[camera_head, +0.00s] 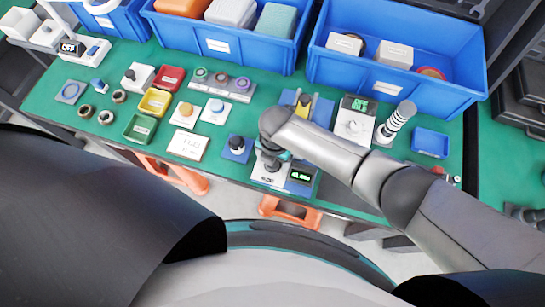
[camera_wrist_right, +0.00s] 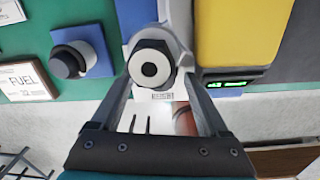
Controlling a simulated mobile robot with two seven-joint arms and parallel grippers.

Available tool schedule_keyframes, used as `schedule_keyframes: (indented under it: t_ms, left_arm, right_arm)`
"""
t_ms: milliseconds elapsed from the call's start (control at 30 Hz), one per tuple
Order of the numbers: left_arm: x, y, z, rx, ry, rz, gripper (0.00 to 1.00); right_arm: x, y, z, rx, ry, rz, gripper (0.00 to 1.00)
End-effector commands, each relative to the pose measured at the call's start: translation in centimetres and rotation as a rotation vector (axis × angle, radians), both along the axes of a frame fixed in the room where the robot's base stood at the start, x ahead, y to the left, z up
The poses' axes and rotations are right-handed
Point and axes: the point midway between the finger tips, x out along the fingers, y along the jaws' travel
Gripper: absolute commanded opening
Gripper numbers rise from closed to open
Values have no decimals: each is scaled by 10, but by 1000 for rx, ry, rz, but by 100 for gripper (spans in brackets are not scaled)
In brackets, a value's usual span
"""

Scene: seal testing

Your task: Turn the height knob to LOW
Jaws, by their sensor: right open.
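In the right wrist view a black hexagonal knob (camera_wrist_right: 150,65) with a pale ring at its centre sits on a white device (camera_wrist_right: 170,25). My right gripper (camera_wrist_right: 157,82) is open, with one finger on each side of the knob in the picture. I cannot tell whether the fingers touch it. In the head view my right gripper (camera_head: 271,152) is over the white device (camera_head: 268,180) near the table's front edge, and my arm hides part of it. No height or LOW label is readable. My left gripper is not in view.
A green display (camera_head: 300,176) is right of the device. A black knob on a blue plate (camera_head: 237,147) stands left of it, with a FUEL card (camera_wrist_right: 25,80) beyond. Blue bins (camera_head: 230,45) line the back. Small coloured trays (camera_head: 155,101) fill the left.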

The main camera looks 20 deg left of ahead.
Motion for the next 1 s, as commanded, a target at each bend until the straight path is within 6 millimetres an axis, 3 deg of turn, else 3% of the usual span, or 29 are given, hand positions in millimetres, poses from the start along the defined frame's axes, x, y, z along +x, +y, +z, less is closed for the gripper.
schedule_keyframes:
  t_ms: [267, 800, 1000]
  left_arm:
    - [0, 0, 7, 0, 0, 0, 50]
    - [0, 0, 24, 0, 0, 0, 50]
    - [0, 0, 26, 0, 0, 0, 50]
  right_arm:
    - [1, 0, 18, 2, -1, 1, 78]
    - [0, -4, 114, 2, -3, 1, 78]
    - [0, -6, 142, 2, -1, 0, 78]
